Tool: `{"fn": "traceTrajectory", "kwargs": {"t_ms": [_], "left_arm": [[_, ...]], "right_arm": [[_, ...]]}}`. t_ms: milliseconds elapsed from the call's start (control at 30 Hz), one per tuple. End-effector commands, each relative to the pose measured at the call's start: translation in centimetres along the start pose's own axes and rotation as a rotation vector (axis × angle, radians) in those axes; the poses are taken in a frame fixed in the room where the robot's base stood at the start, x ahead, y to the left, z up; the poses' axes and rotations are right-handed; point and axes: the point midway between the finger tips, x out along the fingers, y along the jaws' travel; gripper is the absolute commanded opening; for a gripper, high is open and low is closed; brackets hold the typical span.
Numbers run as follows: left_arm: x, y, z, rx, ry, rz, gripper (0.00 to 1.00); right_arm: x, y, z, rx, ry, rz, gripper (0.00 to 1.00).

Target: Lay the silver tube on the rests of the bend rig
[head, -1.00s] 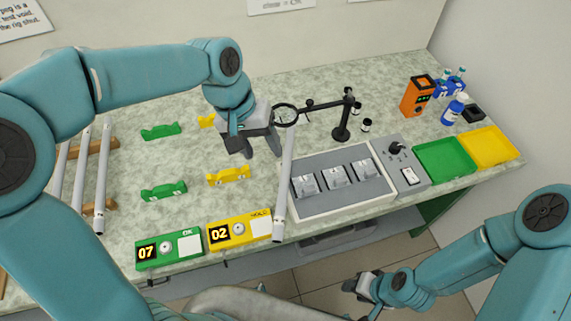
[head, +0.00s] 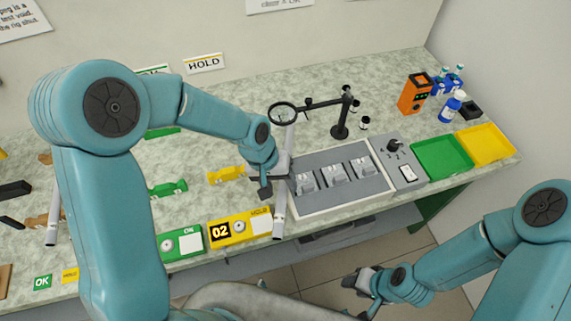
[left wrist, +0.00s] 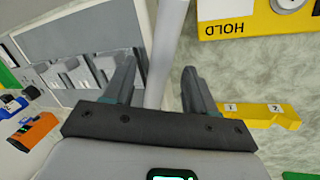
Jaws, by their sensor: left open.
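The silver tube (head: 280,222) lies lengthwise just left of the grey bend rig (head: 312,203), its near end by the yellow HOLD block. My left gripper (head: 275,184) is over its middle, open, with its fingers on either side. In the left wrist view, the tube (left wrist: 160,45) runs between the two spread fingers (left wrist: 158,68), nearer the left one. I cannot tell if they touch it. The rig carries three silver blocks (head: 336,174) in a row. My right gripper (head: 360,281) hangs low in front of the bench; its jaws are too small to read.
A magnifier on a black stand (head: 341,131) rises behind the rig, its lens by the tube's far end. The yellow HOLD block (head: 260,225) and a yellow rest (head: 226,174) are left of the tube. Green (head: 443,156) and yellow (head: 489,145) trays stand right.

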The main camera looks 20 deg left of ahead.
Motion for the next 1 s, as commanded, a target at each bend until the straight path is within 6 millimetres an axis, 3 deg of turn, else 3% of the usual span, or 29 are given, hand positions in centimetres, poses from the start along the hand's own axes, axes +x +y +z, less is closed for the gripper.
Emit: {"fn": "traceTrajectory", "kwargs": {"t_ms": [300, 467, 500, 800, 1000], "left_arm": [[0.8, 0.0, 0.0, 0.000, 0.001, 0.000, 0.56], [0.8, 0.0, 0.0, 0.000, 0.001, 0.000, 0.04], [0.8, 0.0, 0.0, 0.000, 0.001, 0.000, 0.00], [0.6, 0.0, 0.0, 0.000, 0.001, 0.001, 0.00], [-1.1, 0.4, -0.3, 0.001, 0.002, 0.000, 0.00]], "right_arm": [[0.0, 0.0, 0.0, 0.000, 0.000, 0.000, 0.43], [0.0, 0.0, 0.0, 0.000, 0.000, 0.000, 0.43], [0.0, 0.0, 0.0, 0.000, 0.000, 0.000, 0.43], [-0.2, -0.1, 0.0, 0.000, 0.000, 0.000, 0.43], [-1.4, -0.5, 0.0, 0.000, 0.000, 0.000, 0.43]]}}
